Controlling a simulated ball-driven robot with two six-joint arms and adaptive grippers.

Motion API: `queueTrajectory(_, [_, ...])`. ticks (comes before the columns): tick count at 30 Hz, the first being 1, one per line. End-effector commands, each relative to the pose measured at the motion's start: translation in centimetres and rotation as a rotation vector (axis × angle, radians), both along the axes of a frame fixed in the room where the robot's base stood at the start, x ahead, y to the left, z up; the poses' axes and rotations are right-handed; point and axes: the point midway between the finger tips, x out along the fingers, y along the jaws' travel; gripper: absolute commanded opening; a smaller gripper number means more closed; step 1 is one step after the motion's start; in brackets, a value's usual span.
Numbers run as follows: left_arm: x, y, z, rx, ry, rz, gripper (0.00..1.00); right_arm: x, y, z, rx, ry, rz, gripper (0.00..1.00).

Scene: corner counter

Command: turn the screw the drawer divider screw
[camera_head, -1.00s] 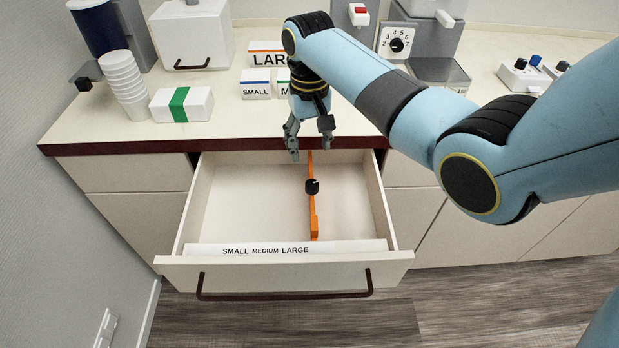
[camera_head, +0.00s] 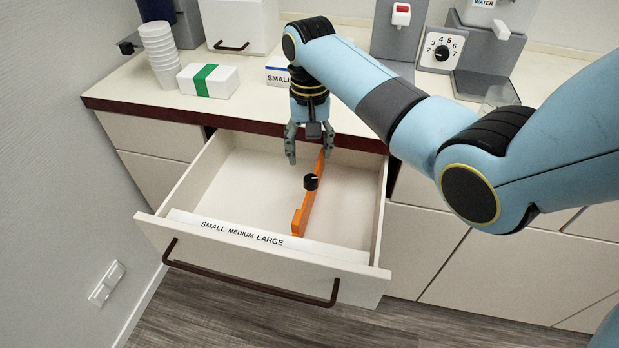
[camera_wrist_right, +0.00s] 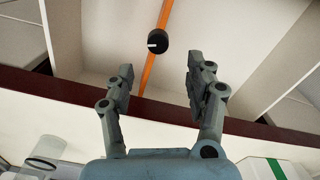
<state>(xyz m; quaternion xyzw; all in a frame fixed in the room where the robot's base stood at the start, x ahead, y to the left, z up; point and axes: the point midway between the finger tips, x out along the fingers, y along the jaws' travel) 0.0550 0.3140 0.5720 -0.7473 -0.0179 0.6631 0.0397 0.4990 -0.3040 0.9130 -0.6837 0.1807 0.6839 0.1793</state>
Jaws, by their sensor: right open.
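The drawer divider screw is a black knob (camera_head: 311,182) on the orange divider (camera_head: 303,214) inside the open drawer (camera_head: 183,232). In the right wrist view the knob (camera_wrist_right: 158,41) has a white mark and lies beyond the fingertips, roughly centred between them. The orange divider (camera_wrist_right: 152,72) runs behind it. My right gripper (camera_head: 309,158) is open and empty, pointing down over the back part of the drawer, apart from the knob. It also shows in the right wrist view (camera_wrist_right: 158,80). My left gripper is not in view.
The drawer front carries a SMALL MEDIUM LARGE label (camera_head: 240,234) and a dark handle (camera_head: 250,276). On the counter stand a cup stack (camera_head: 162,55), a white box with a green band (camera_head: 208,80), and a numbered dial (camera_head: 442,53). The drawer's left half is clear.

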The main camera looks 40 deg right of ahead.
Motion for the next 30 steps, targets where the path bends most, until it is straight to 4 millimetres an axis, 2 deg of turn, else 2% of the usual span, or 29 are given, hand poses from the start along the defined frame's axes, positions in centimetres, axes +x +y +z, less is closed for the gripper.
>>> queueTrajectory(4, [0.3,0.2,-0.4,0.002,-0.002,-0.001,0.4,-0.2,0.0,-3.3,0.0,0.004,0.0,0.55])
queueTrajectory(12, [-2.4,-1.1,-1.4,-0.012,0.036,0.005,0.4,-0.1,0.0,-7.6,0.0,0.002,0.0,0.55])
queueTrajectory(16, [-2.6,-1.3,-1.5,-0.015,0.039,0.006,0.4,-0.1,0.0,-8.4,0.0,0.001,0.0,0.55])
queueTrajectory(24, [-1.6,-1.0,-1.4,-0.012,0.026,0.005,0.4,-0.1,0.0,-8.5,0.0,0.001,0.001,0.55])
queueTrajectory(30, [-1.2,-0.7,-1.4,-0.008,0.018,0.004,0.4,-0.1,0.0,-8.5,0.0,0.001,0.001,0.3])
